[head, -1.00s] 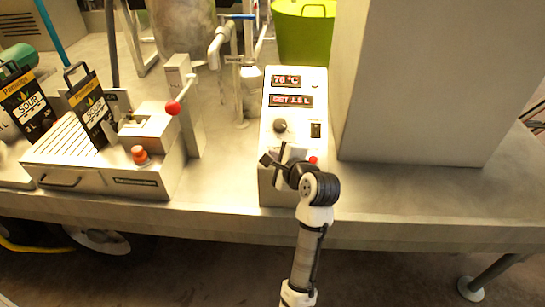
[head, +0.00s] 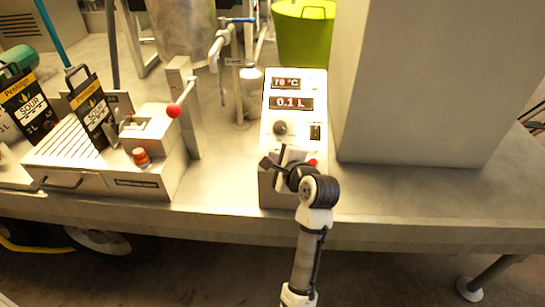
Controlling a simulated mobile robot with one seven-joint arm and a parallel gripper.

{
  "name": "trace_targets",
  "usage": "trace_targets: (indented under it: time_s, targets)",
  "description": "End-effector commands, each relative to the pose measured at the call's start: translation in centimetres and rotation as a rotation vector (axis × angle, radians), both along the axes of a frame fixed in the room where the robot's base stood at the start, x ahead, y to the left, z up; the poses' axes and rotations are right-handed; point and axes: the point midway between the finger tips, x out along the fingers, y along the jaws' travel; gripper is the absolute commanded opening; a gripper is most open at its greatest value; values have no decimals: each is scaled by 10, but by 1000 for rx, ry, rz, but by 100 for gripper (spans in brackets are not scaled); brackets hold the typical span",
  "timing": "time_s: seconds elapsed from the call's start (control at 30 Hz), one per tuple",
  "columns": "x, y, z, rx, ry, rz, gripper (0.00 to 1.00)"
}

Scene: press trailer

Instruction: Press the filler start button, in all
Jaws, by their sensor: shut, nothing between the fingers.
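The filler's white control box (head: 297,98) stands near the table's front edge. Its upper display (head: 286,84) reads about 78 °C and its lower display (head: 291,103) reads 0.1 L. Below are a black knob (head: 280,128), a black switch (head: 315,131) and a red button (head: 312,162). My gripper (head: 274,161) is shut and empty over the lower left of the panel, left of the red button. It hides that part of the panel, and no label marks a start button. I cannot tell whether the fingertips touch the panel.
A tap machine with a red-knobbed lever (head: 174,110) and an orange-red button (head: 141,157) stands to the left, with black pouches (head: 93,108). A large pale block (head: 430,80) stands right of the panel. A green bucket (head: 303,35) is behind it.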

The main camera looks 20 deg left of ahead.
Motion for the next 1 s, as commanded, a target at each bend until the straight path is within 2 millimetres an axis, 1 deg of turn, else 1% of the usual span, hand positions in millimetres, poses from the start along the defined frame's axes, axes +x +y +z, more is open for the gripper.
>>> trace_targets:
  time_s: [0.03, 0.1, 0.43, 0.53, 1.0]
  targets:
    - [-1, 0, 6, 0, 0, 0, 0]
    - [-3, -1, 8, 0, 0, 0, 0]
    - [-3, -1, 7, 1, -1, 0, 0]
    - [-4, -1, 10, 1, -1, 0, 0]
    - [-23, -7, 51, 1, -1, -1, 0]
